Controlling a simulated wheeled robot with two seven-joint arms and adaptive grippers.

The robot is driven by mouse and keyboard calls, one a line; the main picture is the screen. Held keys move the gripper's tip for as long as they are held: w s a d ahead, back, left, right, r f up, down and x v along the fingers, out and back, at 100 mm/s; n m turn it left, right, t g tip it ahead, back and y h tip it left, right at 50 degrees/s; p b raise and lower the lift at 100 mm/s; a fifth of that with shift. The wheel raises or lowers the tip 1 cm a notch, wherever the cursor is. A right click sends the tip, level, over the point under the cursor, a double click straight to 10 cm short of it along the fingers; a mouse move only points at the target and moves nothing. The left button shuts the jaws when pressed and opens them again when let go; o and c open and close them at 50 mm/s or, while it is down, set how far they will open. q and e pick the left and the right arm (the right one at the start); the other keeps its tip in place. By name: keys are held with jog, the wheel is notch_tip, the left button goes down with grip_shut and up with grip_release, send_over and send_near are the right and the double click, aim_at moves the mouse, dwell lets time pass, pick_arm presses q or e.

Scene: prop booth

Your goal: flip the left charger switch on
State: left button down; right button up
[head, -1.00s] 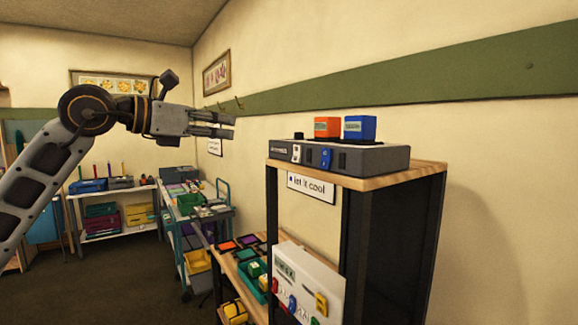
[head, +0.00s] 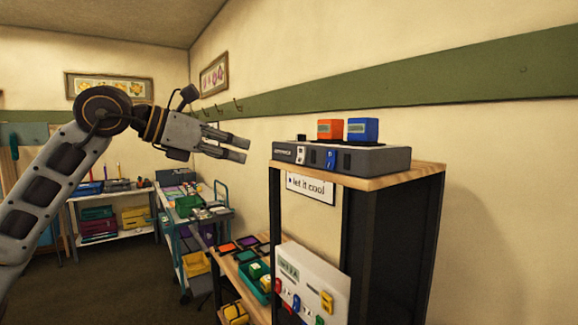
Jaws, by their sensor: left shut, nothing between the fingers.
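The charger (head: 375,160) is a dark grey box with a light front strip, on top of a wooden-topped shelf unit. Its front has a white switch (head: 300,154) on the left and a blue switch (head: 330,158) to the right of it. An orange block (head: 329,129) and a blue block (head: 362,130) sit in its top. My left gripper (head: 246,150) is shut and empty, to the left of the charger and apart from it, its fingers pointing right and slightly down. The switch positions are too small to tell. My right gripper is not in view.
The shelf top (head: 400,178) has a "let it cool" sign (head: 310,188) hanging below its edge. A white panel with coloured switches (head: 312,280) stands lower down. A cart (head: 195,220) and shelves with bins are at the left. Hooks (head: 238,105) line the green wall rail.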

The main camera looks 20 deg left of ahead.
pick_arm(q)
jog(key=shift+s, duration=0.1)
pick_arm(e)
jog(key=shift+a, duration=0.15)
pick_arm(q)
jog(key=p, duration=0.4)
send_near(301, 155)
jog(key=w+d+f, duration=0.2)
jog(key=w+f, duration=0.1)
jog(key=f, duration=0.2)
jog(key=shift+w+d, duration=0.5)
jog(key=shift+w, duration=0.05)
jog(key=shift+w+d+f, duration=0.15)
jog(key=shift+w+d, duration=0.05)
jog(key=shift+w, duration=0.05)
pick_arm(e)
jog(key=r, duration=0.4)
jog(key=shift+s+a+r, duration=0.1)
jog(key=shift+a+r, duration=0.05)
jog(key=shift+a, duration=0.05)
